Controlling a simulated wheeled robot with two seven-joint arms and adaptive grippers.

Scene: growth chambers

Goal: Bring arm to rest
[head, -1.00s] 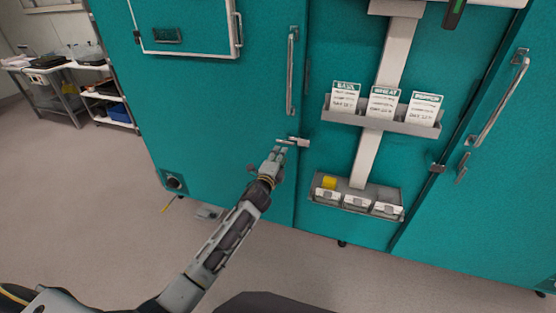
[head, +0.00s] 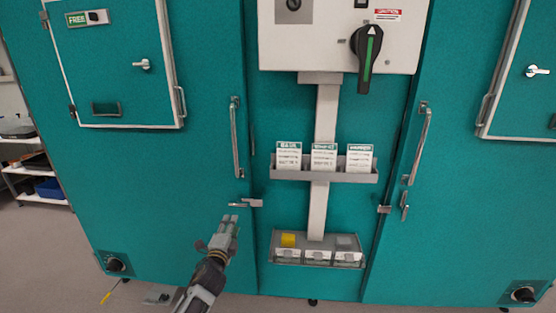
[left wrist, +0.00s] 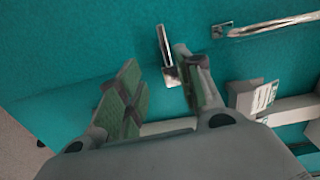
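My left gripper (head: 231,218) is just below and left of the small metal latch (head: 245,202) on the left teal chamber door (head: 170,190). In the left wrist view the two fingers of my gripper (left wrist: 157,58) stand apart, with nothing held between them. The latch (left wrist: 167,60) shows beyond the fingers in that view, with a visible gap in the head view. My right gripper is not in view.
A long vertical door handle (head: 235,138) is above the latch. To the right are a card rack (head: 325,175), a lower bin tray (head: 318,260) and a control panel with a black rotary switch (head: 367,55).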

